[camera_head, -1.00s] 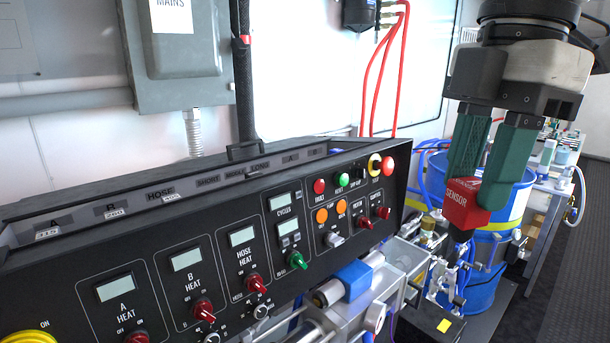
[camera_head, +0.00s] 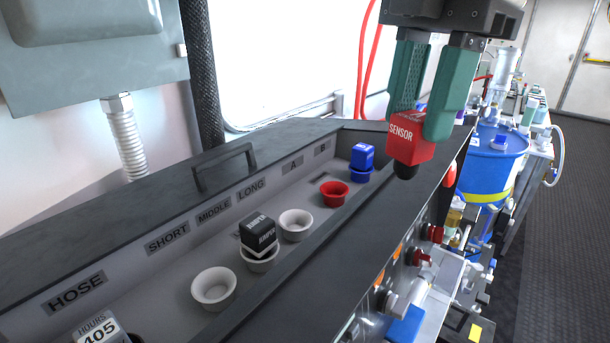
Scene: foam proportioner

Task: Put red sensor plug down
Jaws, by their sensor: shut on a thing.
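The red sensor plug (camera_head: 411,135) is a red block marked SENSOR with a dark lower end. My gripper (camera_head: 424,110) has green fingers and is shut on the plug, holding it upright in the air near the front edge of the console's top tray. An empty red cup (camera_head: 334,193) sits in the tray under label A, to the left of and below the plug. A blue plug (camera_head: 362,156) stands in a blue cup (camera_head: 360,175) under label B, just behind the red cup.
A black plug marked DAMPER (camera_head: 259,233) stands in a white cup between two empty white cups (camera_head: 295,224) (camera_head: 214,287). A raised handle (camera_head: 224,166) is on the console's back ledge. A blue drum (camera_head: 495,160) stands at right.

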